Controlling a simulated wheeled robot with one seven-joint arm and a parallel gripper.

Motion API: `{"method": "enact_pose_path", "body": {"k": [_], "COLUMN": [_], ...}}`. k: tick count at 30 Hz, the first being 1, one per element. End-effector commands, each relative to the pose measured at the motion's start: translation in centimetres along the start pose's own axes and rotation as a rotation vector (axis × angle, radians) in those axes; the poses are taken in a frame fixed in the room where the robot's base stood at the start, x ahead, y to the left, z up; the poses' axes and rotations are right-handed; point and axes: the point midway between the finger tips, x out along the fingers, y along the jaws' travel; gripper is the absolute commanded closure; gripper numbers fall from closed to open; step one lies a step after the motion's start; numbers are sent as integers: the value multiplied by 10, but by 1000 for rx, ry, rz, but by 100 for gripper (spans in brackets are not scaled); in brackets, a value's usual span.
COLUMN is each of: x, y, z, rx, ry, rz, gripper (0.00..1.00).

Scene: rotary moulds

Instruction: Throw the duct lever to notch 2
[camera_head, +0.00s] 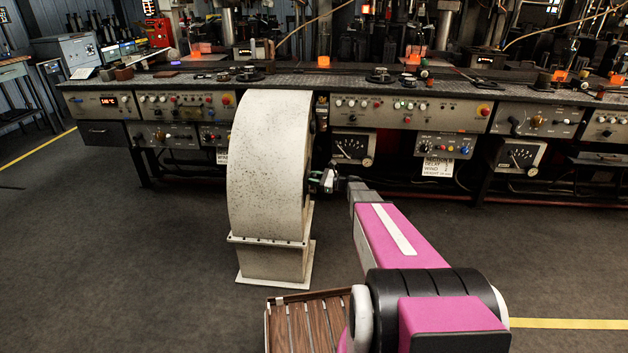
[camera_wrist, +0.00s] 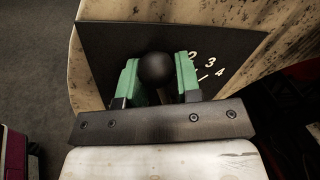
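The duct (camera_head: 268,165) is a tall, speckled off-white curved housing on a square foot, left of centre in the head view. Its dark notch plate (camera_wrist: 103,42) fills much of the wrist view, with white numerals (camera_wrist: 208,63) to the right; 2, 3 and 4 are readable. The duct lever's round black knob (camera_wrist: 155,69) sits between the green fingers of my gripper (camera_wrist: 157,77), which appear to touch it on both sides. In the head view my gripper (camera_head: 326,181) is at the duct's right face.
A long machine bench (camera_head: 408,112) with knobs, gauges and glowing orange pieces runs behind the duct. A white paper sign (camera_head: 437,167) hangs from it. A slatted wooden piece (camera_head: 308,325) lies at the bottom. The floor (camera_head: 120,255) left of the duct is clear.

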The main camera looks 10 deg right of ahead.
Motion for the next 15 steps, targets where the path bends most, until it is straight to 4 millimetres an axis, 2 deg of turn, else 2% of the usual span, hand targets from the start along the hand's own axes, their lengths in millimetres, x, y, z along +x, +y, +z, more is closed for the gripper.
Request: {"method": "enact_pose_path", "body": {"k": [7,15], "x": [1,5], "y": [-4,-26], "z": [0,-4], "rx": [34,234], "ry": [6,47], "rz": [3,17], "gripper": [100,100]}}
